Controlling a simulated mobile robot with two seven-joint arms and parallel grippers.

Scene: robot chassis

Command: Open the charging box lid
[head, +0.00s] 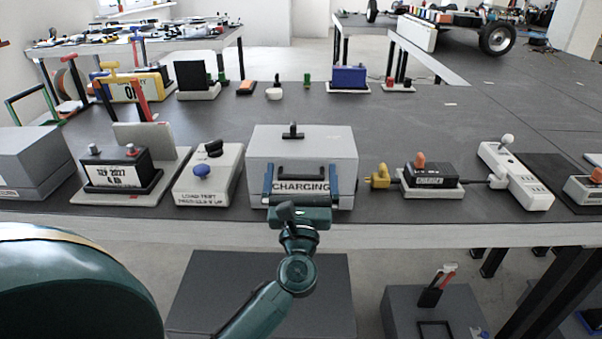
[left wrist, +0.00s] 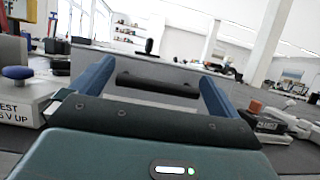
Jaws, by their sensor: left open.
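The charging box (head: 257,140) is a light grey box near the table's front edge, with a "CHARGING" label on its front. Its lid looks closed. A small black knob (head: 292,131) stands on top. A dark bar handle (head: 301,169) is on the upper front; it also shows in the left wrist view (left wrist: 158,84). My left gripper (head: 302,172) is open in front of the box, its blue fingers on either side of the handle. The handle lies between the fingers without being clamped. Whether the fingertips touch the box is unclear. My right gripper is out of view.
A "LOAD TEST" box with a blue knob (head: 214,147) stands close to the left. A yellow plug (head: 379,177) and a black device with an orange knob (head: 430,174) stand to the right. A white power strip (head: 515,177) is farther right. The table behind the box is mostly clear.

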